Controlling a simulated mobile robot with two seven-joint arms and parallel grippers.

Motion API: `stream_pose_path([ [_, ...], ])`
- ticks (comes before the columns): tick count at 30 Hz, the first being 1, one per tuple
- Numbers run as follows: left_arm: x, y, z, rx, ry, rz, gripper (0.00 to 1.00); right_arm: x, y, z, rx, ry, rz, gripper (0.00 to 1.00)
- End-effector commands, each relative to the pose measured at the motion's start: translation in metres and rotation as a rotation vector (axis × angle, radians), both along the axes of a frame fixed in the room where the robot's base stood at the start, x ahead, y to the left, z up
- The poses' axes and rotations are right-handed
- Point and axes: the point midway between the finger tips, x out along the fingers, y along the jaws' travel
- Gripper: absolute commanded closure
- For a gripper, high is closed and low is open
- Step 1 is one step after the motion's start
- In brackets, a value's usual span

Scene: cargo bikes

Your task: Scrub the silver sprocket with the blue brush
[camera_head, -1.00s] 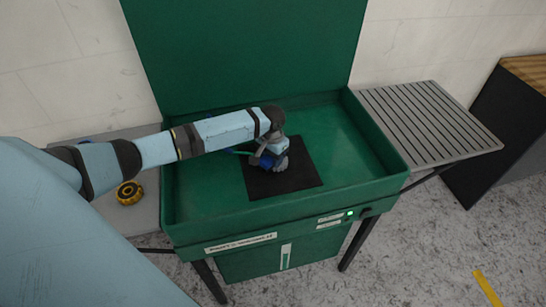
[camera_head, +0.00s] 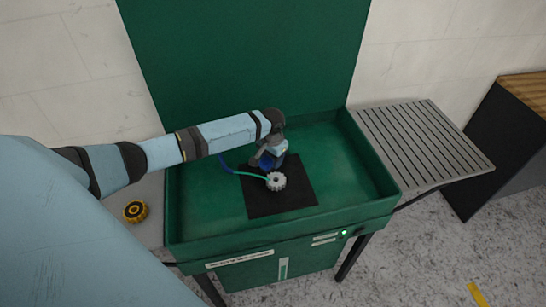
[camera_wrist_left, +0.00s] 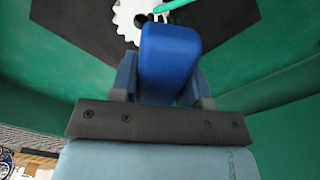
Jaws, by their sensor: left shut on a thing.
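The silver sprocket (camera_head: 276,181) lies on the black mat (camera_head: 262,204) in the green basin, and its toothed edge and centre hole show in the wrist view (camera_wrist_left: 136,17). My left gripper (camera_head: 270,161) is just behind the sprocket, over the mat's far edge. It is shut on the blue brush (camera_wrist_left: 170,62), whose blue body stands between the fingers in the wrist view. The brush's bristles are hidden. In the head view I cannot tell whether brush and sprocket touch. My right gripper is not in view.
A green-tipped blue hose (camera_head: 250,175) reaches the sprocket. A yellow-black sprocket (camera_head: 136,211) lies on the grey left shelf. The green basin (camera_head: 330,217) has raised walls and a tall back panel. An empty slatted shelf (camera_head: 425,140) is at the right.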

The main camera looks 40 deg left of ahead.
Motion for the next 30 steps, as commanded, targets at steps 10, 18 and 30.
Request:
stream_pose_path([
  [10,0.001,0.004,0.024,0.0,0.0,0.001,0.8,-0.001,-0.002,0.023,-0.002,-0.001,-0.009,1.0],
  [18,0.002,0.004,0.023,0.0,0.0,0.001,0.8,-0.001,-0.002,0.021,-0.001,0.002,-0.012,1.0],
  [30,-0.003,-0.021,0.045,-0.015,0.001,0.006,0.8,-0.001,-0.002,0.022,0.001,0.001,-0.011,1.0],
])
